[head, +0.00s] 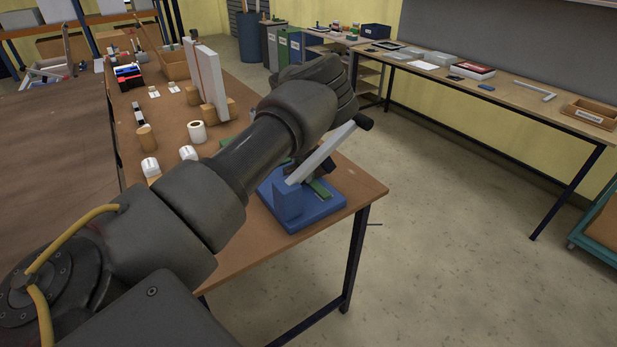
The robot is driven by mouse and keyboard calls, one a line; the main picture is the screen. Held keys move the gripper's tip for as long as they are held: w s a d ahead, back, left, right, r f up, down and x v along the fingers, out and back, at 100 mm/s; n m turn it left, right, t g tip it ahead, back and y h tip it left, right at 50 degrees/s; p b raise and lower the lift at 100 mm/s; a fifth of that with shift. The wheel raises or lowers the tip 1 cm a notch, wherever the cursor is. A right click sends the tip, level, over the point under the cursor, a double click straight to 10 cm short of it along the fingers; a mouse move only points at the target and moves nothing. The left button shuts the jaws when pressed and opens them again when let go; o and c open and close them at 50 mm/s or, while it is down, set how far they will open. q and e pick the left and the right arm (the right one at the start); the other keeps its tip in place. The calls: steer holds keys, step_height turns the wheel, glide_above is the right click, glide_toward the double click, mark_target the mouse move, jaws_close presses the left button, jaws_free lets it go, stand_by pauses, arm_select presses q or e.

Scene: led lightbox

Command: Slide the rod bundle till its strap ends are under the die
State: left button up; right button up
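A blue crimping press (302,207) stands at the near right corner of the brown workbench. Its pale lever (322,152) is raised, slanting up to the right to a black knob (364,122). A green strip (321,188) shows low in the press; I cannot tell whether it is a strap end. Dark parts beside the lever could be the die or my gripper. My arm, coming in from the left, crosses in front of the press and hides most of the area beside it. I cannot make out the rod bundle or my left gripper's fingertips. My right gripper is out of view.
On the workbench (352,187) stand white upright panels (206,80) in wooden blocks, a white tape roll (197,132), a wooden cylinder (146,138) and small white items. A long side table (520,90) runs along the wall. The floor between is clear.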

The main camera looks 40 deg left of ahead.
arm_select(q)
steer(key=o, duration=0.4)
steer(key=shift+f, duration=0.3)
steer(key=shift+s+d, duration=0.1)
steer(key=shift+d, duration=0.05)
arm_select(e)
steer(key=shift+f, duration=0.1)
arm_select(q)
step_height(320, 180, up, 10)
steer(key=shift+r+b, duration=0.25)
steer(key=shift+b, duration=0.5)
steer(key=shift+r, duration=0.5)
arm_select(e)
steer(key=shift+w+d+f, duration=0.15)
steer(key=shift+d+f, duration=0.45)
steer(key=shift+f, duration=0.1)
arm_select(q)
steer(key=shift+a, duration=0.2)
